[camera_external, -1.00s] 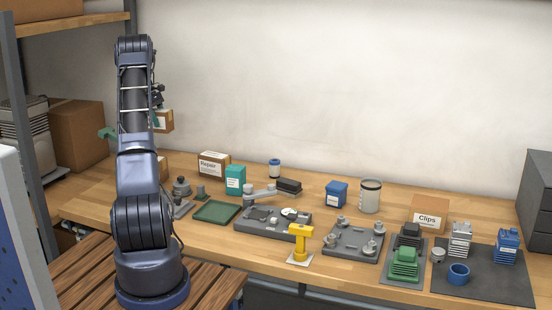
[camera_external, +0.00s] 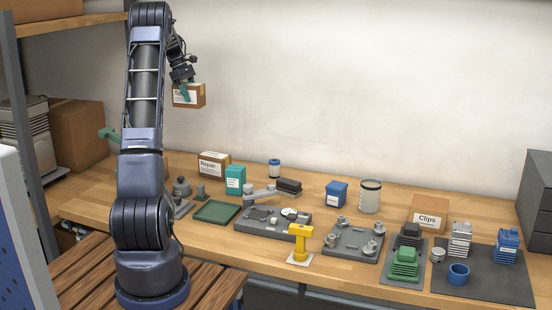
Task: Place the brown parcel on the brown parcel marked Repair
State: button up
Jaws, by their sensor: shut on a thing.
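My gripper (camera_external: 184,86) is shut on a brown parcel (camera_external: 190,96) with a white label, held in the air above the back left of the bench. A finger covers part of the label, so its word cannot be read in full. The brown parcel marked Repair (camera_external: 213,165) stands upright on the bench, below and a little to the right of the held parcel. The two parcels are apart. The top of the Repair parcel looks bare.
A teal box (camera_external: 235,180) stands close to the right of the Repair parcel. A green tray (camera_external: 216,212) lies in front. A parcel marked Clips (camera_external: 428,214), a blue box (camera_external: 336,194) and a clear jar (camera_external: 370,195) stand further right. The air above the Repair parcel is free.

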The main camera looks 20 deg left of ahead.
notch_tip(320, 180, up, 3)
send_over(216, 155)
jog(key=shift+m, duration=0.3)
jog(key=f, duration=2)
jog(key=shift+s+d, duration=0.1)
jog(key=shift+s, duration=0.1)
jog(key=o, duration=1.1)
jog(key=shift+f, duration=0.1)
jog(key=shift+o, duration=0.2)
